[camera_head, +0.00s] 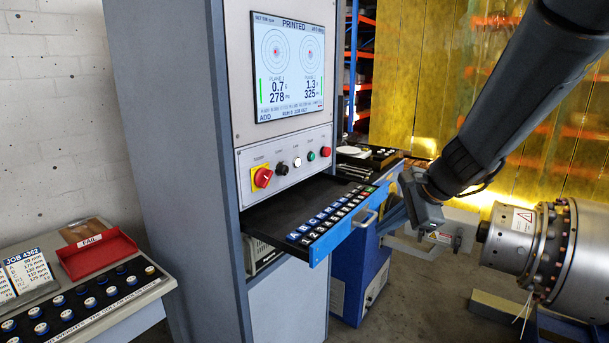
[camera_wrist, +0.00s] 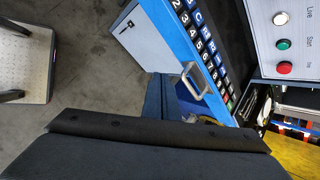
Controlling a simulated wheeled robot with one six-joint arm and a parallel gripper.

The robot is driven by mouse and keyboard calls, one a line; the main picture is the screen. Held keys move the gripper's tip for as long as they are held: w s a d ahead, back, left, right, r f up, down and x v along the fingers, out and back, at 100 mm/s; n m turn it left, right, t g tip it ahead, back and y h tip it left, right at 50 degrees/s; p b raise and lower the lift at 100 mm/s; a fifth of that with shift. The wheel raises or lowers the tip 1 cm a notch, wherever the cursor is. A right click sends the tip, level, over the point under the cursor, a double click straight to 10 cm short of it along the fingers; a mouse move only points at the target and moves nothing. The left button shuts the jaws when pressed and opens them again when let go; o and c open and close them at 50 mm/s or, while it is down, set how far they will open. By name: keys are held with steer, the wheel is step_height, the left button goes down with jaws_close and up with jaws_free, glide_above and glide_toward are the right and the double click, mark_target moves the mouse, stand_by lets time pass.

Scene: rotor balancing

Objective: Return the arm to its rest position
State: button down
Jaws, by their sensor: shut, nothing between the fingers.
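My arm (camera_head: 510,90) reaches in from the upper right in the head view, angled down to the left. My gripper (camera_head: 430,222) hangs at its end, in front of the cabinet's open drawer and left of the steel rotor (camera_head: 570,250). It is shut with nothing in it. It looks apart from the drawer and the rotor, though the exact gaps are hard to judge.
The pulled-out keyboard drawer (camera_head: 345,237) with its handle (camera_wrist: 195,80) juts out beside my gripper. The cabinet screen (camera_head: 290,65) reads "PRINTED". A red FAIL tray (camera_head: 97,253) and a rack of weights (camera_head: 90,300) stand at left. Bare floor (camera_wrist: 85,50) shows below the drawer.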

steer(key=s+f+n+g+h+b, duration=0.1)
steer(key=s+f+n+g+h, duration=0.1)
steer(key=s+f+n, duration=0.4)
steer(key=s+f+n+g+h+b, duration=0.1)
steer(key=s+f+n+g+h, duration=0.1)
steer(key=s+f+n, duration=0.4)
steer(key=s+n, duration=0.4)
steer(key=s, duration=0.3)
steer(key=shift+s+d+f+n+h, duration=0.2)
steer(key=shift+n+h, duration=0.1)
steer(key=shift+h, duration=0.1)
